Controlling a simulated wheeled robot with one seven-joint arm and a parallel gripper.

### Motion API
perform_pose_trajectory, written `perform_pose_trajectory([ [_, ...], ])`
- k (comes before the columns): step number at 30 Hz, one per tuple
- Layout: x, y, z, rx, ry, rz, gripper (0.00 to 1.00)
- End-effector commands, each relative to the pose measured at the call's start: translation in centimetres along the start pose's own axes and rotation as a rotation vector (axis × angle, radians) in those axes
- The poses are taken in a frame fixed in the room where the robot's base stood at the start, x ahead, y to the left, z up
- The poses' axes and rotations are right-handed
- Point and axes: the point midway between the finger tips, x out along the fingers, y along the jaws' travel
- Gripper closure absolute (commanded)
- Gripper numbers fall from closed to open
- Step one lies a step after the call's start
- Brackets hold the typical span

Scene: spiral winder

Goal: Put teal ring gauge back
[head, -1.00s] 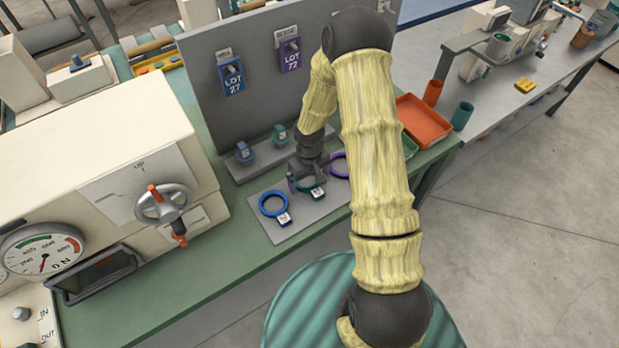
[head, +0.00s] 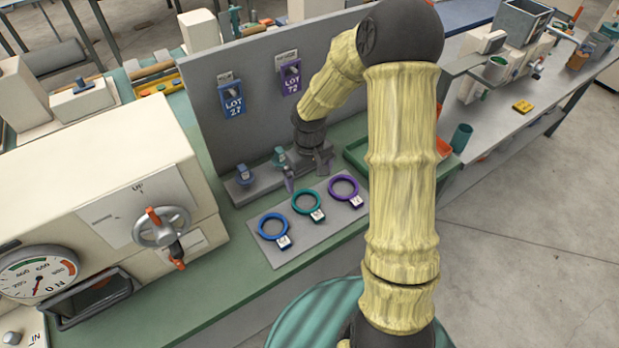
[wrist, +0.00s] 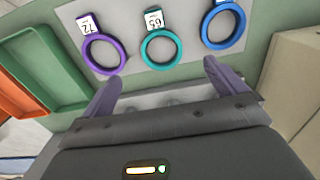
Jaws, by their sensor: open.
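The teal ring gauge (head: 293,204) lies flat on the grey mat (head: 328,229), between the blue ring (head: 260,229) and the purple ring (head: 331,191). Its white tag faces the front edge. My gripper (head: 306,181) is open and empty, above and behind the ring, close to the back board. In the wrist view the teal ring (wrist: 160,66) lies ahead of my open fingers (wrist: 161,76), clear of both. The purple ring (wrist: 88,55) is to its left and the blue ring (wrist: 207,25) to its right there.
A grey upright board (head: 205,90) stands behind, with blue and purple lot tags. A green tray (head: 356,155) is to the right, and a cream machine (head: 90,150) to the left.

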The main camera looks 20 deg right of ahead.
Motion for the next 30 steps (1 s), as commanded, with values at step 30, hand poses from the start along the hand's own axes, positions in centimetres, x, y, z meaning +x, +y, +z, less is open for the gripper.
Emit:
perform_pose_trajectory([
  [30,-9.6,-3.6,11.2,0.239,0.175,0.055,0.03],
])
